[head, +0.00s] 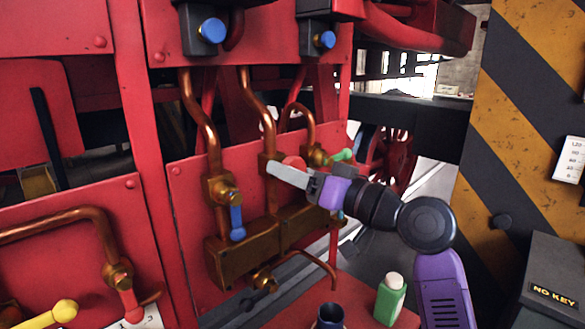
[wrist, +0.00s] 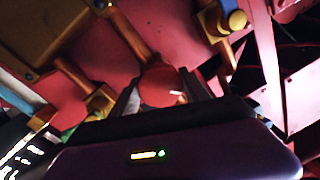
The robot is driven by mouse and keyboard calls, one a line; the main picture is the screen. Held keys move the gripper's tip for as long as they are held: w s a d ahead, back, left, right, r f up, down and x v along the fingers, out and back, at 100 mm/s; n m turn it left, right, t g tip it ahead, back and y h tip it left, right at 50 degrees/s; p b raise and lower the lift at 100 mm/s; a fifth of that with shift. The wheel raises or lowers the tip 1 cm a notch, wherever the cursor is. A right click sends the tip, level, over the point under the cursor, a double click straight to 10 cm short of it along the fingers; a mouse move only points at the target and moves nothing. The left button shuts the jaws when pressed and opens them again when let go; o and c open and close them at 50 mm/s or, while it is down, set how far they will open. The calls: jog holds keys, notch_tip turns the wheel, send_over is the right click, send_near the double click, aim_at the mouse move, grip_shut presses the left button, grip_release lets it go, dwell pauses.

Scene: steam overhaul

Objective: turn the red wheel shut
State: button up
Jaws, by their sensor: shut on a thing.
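The red wheel (head: 293,161) is a small round red disc on the copper pipework, partly hidden behind my finger in the head view. My gripper (head: 288,174) reaches in from the right, its pale fingers at the wheel. In the wrist view the red wheel (wrist: 162,87) sits between the two dark fingers of my gripper (wrist: 160,95), with a small white mark near its right edge. The gripper is shut on the wheel. The wheel's stem and far side are hidden in the head view.
A blue lever (head: 237,222) hangs left of the wheel, and a green handle (head: 342,155) sticks out close to its right. A brass manifold (head: 240,262) lies below. A green bottle (head: 390,300) and dark cup (head: 330,316) stand below my arm. A striped panel (head: 520,120) stands right.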

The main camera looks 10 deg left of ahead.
jog(key=m+p, duration=0.3)
jog(key=m, duration=0.2)
jog(key=shift+r+m+t, duration=0.1)
jog(key=shift+m+t, duration=0.2)
jog(key=shift+m, duration=0.1)
jog(key=shift+m+p, duration=0.75)
jog(key=shift+m, duration=0.65)
jog(key=shift+m+t, duration=0.3)
jog(key=o, duration=1.4)
jog(key=shift+c, duration=0.2)
jog(key=shift+d, duration=0.15)
jog(key=b+v, duration=0.2)
jog(key=v, duration=0.5)
jog(key=shift+s+d, duration=0.25)
jog(key=shift+s, duration=0.05)
